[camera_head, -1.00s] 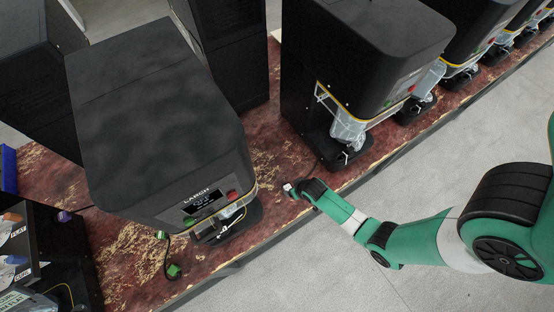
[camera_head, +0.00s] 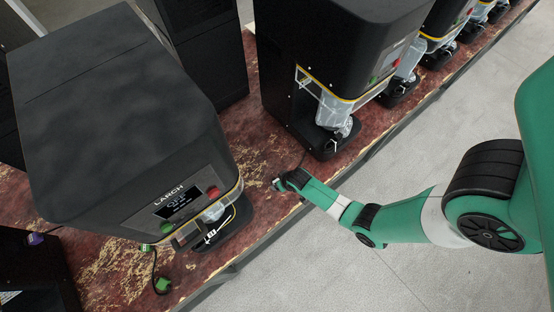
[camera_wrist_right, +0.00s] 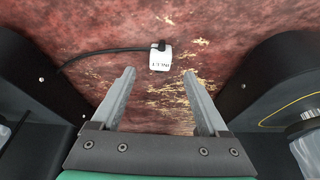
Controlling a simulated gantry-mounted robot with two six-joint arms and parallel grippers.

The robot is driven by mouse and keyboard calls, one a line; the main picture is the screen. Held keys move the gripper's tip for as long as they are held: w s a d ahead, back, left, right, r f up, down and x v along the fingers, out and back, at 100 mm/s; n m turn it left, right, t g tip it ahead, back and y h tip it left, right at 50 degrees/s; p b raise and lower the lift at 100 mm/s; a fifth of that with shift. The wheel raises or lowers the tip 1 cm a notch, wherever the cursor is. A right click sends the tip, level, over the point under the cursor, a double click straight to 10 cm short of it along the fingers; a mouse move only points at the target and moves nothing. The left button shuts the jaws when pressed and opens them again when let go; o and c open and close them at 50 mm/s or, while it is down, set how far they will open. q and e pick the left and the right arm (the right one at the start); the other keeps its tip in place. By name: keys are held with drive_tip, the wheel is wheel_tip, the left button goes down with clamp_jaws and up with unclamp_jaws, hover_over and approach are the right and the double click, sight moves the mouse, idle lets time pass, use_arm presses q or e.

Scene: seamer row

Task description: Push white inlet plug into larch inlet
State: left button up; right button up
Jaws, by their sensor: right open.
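The white inlet plug (camera_wrist_right: 160,58), lettered INLET, lies on the red worn bench in the right wrist view. A black cable runs left from its top end. My right gripper (camera_wrist_right: 158,74) is open, its fingers on either side of the line to the plug, with the plug just beyond the tips and apart from them. In the head view my right gripper (camera_head: 279,184) is low over the bench between two machines; the plug cannot be told apart there. The larch machine (camera_head: 120,110) stands at left, its name above a display; its inlet is not clearly seen. My left gripper is out of view.
A second black machine (camera_head: 340,50) with a clear bag stands right of the larch one, others behind it. A green plug (camera_head: 163,285) on a cable lies at the front of the bench (camera_head: 245,215). Machine sides flank my right gripper in the wrist view.

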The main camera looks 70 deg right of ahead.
drive_tip(key=b+x, duration=0.4)
drive_tip(key=shift+w+f, duration=0.1)
drive_tip(key=shift+f, duration=0.1)
drive_tip(key=shift+w+d+f+b, duration=0.2)
drive_tip(key=shift+f+b, duration=0.1)
drive_tip(key=shift+f, duration=0.1)
drive_tip(key=shift+r, duration=0.1)
clamp_jaws()
